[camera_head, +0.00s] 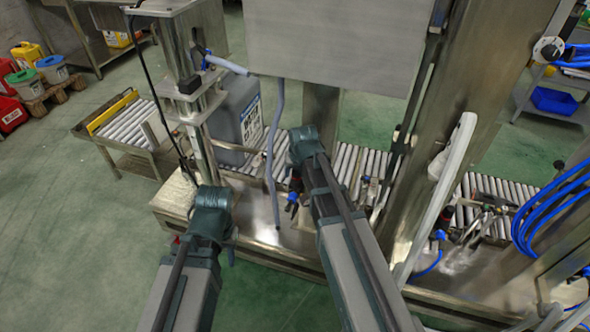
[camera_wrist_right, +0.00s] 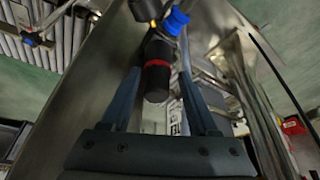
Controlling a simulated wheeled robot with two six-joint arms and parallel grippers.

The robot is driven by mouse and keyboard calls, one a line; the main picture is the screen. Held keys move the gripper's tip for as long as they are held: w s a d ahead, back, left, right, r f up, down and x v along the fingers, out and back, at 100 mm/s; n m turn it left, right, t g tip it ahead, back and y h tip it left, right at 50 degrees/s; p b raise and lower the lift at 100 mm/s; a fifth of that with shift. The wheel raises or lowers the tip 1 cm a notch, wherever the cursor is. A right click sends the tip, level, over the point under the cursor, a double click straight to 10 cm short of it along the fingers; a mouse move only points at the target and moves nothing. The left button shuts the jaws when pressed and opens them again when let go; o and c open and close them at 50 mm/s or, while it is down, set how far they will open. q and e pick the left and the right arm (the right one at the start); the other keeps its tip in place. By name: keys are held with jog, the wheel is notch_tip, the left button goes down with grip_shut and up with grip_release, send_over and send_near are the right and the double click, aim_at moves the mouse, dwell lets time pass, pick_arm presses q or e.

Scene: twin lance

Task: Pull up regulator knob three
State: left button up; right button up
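A black regulator knob with a red ring (camera_wrist_right: 157,72) shows in the right wrist view, below a blue fitting (camera_wrist_right: 175,20). My right gripper (camera_wrist_right: 160,78) is open, with one finger on each side of the knob; I see gaps between the fingers and the knob. In the head view my right gripper (camera_head: 305,148) hides its own fingertips and the knob between them. Which number this knob has cannot be read. My left gripper (camera_head: 211,208) is low beside the machine's left column, and its fingers are hidden.
A roller conveyor (camera_head: 345,165) runs behind the grippers. A grey canister (camera_head: 238,115) stands on it. A steel cabinet (camera_head: 340,40) hangs above, and a steel post (camera_head: 480,100) stands at the right. Other small fittings (camera_head: 367,185) sit along the conveyor.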

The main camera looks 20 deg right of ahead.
jog(key=shift+w+d+r, duration=0.1)
jog(key=shift+r+p, duration=0.55)
jog(key=shift+p, duration=0.1)
jog(key=p+v, duration=1.1)
jog(key=v, duration=0.1)
jog(key=shift+s+r, duration=0.2)
jog(key=shift+s, duration=0.2)
jog(key=s+a+r+n+g+p, duration=0.2)
jog(key=s+a, duration=0.4)
jog(key=s, duration=0.3)
jog(key=s+a+r+n+g+h+p, duration=0.1)
jog(key=s+a+r+n+g+p, duration=0.1)
jog(key=s+a+p, duration=0.3)
jog(key=s+a+r+n, duration=0.1)
jog(key=s+a, duration=0.1)
jog(key=s, duration=0.2)
jog(key=shift+s+a+r+g, duration=0.2)
jog(key=shift+s+a+g, duration=0.05)
jog(key=shift+s+g, duration=0.15)
